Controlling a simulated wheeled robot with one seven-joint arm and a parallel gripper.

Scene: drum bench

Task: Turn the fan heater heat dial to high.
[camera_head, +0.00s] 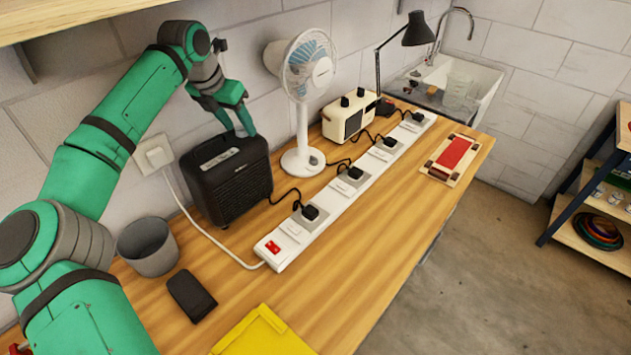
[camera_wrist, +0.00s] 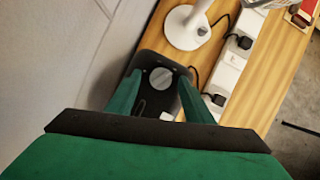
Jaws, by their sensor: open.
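The black fan heater (camera_head: 228,182) stands upright on the bench against the wall, left of the white fan. Its top also shows in the wrist view (camera_wrist: 158,112), with a round grey dial (camera_wrist: 161,78) on it. The dial's setting is too small to read. My gripper (camera_head: 239,130) is above the heater's top, pointing down, its green fingers apart and empty. In the wrist view the fingers stand on either side of the dial; I cannot tell how high above it the tips are. In the head view the dial cannot be made out.
A white desk fan (camera_head: 301,110) stands close right of the heater. A white power strip (camera_head: 345,193) with several plugs runs along the bench. A grey cup (camera_head: 148,247), a dark flat block (camera_head: 191,296) and a yellow tray (camera_head: 262,335) lie nearer.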

